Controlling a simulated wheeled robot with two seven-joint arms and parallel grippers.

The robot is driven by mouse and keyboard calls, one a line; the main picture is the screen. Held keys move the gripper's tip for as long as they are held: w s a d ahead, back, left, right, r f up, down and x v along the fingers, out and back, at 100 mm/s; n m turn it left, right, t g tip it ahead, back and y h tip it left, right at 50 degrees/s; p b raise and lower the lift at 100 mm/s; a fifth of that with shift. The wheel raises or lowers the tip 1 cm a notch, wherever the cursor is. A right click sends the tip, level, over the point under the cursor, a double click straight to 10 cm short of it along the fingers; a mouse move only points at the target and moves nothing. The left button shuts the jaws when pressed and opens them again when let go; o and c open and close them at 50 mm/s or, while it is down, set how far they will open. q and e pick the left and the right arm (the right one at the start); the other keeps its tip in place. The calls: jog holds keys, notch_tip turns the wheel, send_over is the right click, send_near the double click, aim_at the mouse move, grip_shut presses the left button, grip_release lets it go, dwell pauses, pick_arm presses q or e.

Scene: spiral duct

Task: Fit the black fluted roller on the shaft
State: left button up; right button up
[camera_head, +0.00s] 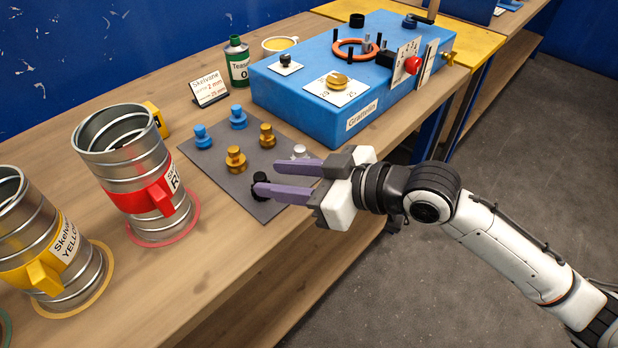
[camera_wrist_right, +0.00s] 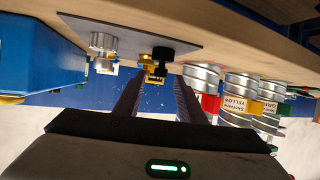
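The black fluted roller (camera_head: 258,180) stands on the grey mat (camera_head: 222,173) near its front corner. My right gripper (camera_head: 268,179) is open, with its two purple fingers above the mat. The nearer finger covers part of the roller in the head view. In the right wrist view the roller (camera_wrist_right: 163,54) shows beyond the spread fingertips (camera_wrist_right: 157,82), and nothing is held between them. The blue machine (camera_head: 300,104) stands behind the mat with pegs and a brass knob on top. I cannot tell which part is the shaft. My left gripper is out of view.
Blue (camera_head: 238,118), brass (camera_head: 236,159) and silver (camera_head: 300,152) rollers share the mat. A red-labelled duct (camera_head: 125,150) and a yellow-labelled duct (camera_head: 50,255) stand at left.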

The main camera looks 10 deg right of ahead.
jog(key=v, duration=0.7)
jog(key=shift+s+d+r, duration=0.15)
jog(key=shift+d, duration=0.05)
